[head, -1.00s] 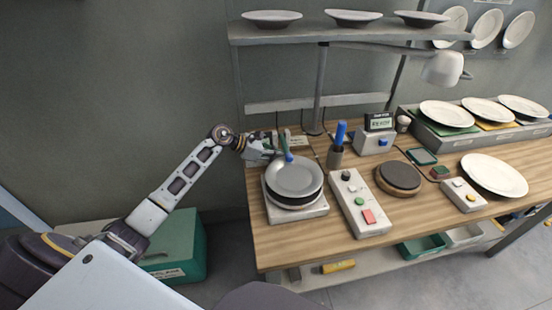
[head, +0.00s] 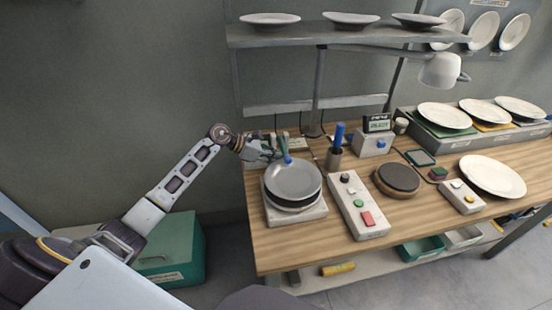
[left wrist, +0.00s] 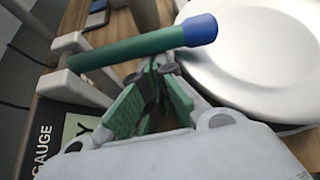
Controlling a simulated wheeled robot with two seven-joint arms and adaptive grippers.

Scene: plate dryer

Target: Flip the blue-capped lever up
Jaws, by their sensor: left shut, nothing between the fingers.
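The lever is a green rod (left wrist: 135,48) with a blue cap (left wrist: 200,30). In the left wrist view it crosses above my fingertips, with the cap at its right end by a white plate. In the head view the blue cap (head: 286,157) is at the back edge of the plate stack. My left gripper (left wrist: 152,95) is shut and empty, its green finger pads together just below the rod in the picture. Whether they touch the rod cannot be told. In the head view the left gripper (head: 272,153) is beside the lever, partly covering its base. My right gripper is not in view.
A plate stack (head: 293,180) sits on a white base in front of the lever. A shelf (head: 350,36) with plates hangs above. A label plate (left wrist: 60,135) lies under the gripper.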

